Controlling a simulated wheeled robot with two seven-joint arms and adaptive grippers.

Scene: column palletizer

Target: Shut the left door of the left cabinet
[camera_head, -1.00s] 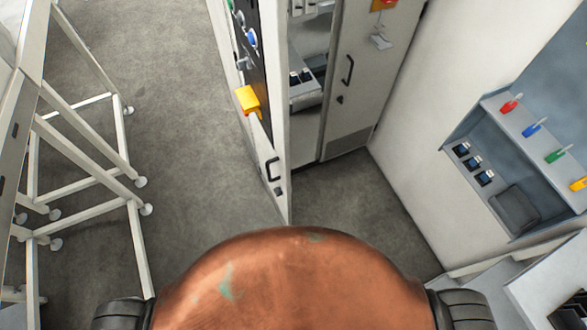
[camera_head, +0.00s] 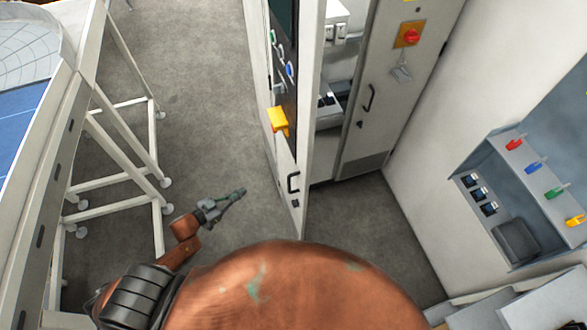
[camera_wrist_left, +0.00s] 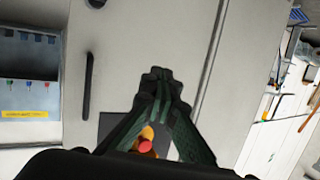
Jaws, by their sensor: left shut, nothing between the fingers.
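The cabinet's left door (camera_head: 309,120) stands open in the head view, seen nearly edge-on and jutting toward me. Its outer face carries a dark panel with buttons, a yellow part (camera_head: 278,121) and a black handle (camera_head: 292,182). The other door (camera_head: 375,125) has a red-and-yellow switch and a black handle. My left gripper (camera_head: 238,193) is shut and empty, over the floor left of the open door and apart from it. In the left wrist view its fingertips (camera_wrist_left: 158,75) are before a pale panel with a black handle (camera_wrist_left: 88,85). My right gripper is not in view.
A white-framed stand (camera_head: 130,140) on legs is at the left. Grey floor (camera_head: 205,100) lies clear between it and the open door. A wall recess (camera_head: 515,200) with coloured handles is at the right.

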